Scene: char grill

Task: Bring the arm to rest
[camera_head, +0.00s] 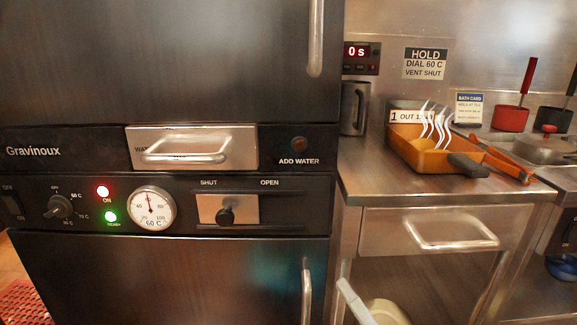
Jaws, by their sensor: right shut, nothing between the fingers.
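My right gripper (344,286) seems to be the slim pale shape low in the view, between the cabinet and the open space under the counter. Its tip points up and left, and it looks shut and empty. It shows apart from the counter's drawer handle. The rest of that arm is mostly cut off by the bottom edge. My left gripper is not in view.
A dark holding cabinet (150,275) fills the left, its lower door handle (306,290) near my right gripper. A drawer handle (450,232) juts out below.

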